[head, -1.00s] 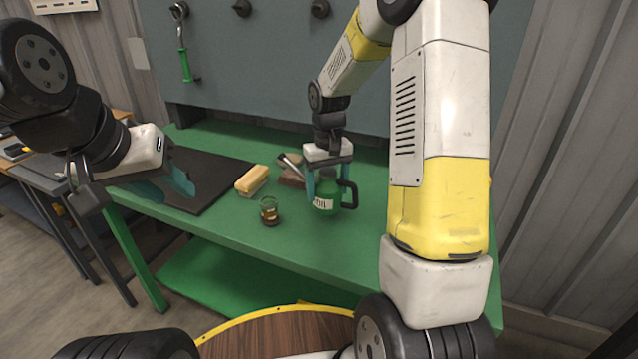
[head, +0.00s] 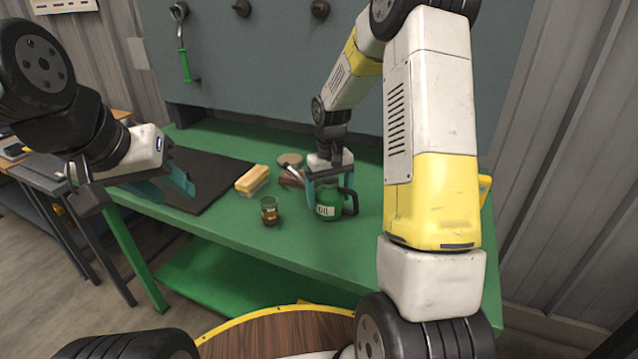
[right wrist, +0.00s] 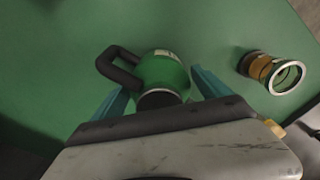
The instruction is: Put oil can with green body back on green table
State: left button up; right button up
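The oil can (head: 327,207) has a green body with a white label, a black handle on its right side and a grey spout pointing up to the left. It looks upright over the green table (head: 230,232), and I cannot tell whether its base touches the top. My right gripper (head: 330,190) points down with its fingers on both sides of the can, closed around its body. The right wrist view also shows the can (right wrist: 163,72) between the fingers, close to both. My left gripper (head: 180,188) is empty at the left, and its finger gap is unclear.
A small glass with amber liquid (head: 270,211) stands left of the can. A yellow sponge-like block (head: 252,179) lies further left, near a dark mat (head: 205,165). A brown block lies behind the can. The table front is clear.

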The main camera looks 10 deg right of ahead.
jog(key=shift+r, duration=0.1)
notch_tip(320, 180, up, 12)
jog(key=shift+f, duration=0.1)
jog(key=s+r+t, duration=0.2)
jog(key=s+r, duration=0.7)
jog(key=s, duration=0.1)
jog(key=s+a+r+m+t+y, duration=0.1)
jog(key=s+t, duration=0.3)
jog(key=s, duration=1)
jog(key=shift+s+a+r+m+y, duration=0.15)
jog(key=shift+a+r+m+y, duration=0.15)
jog(key=shift+a+r+y, duration=0.3)
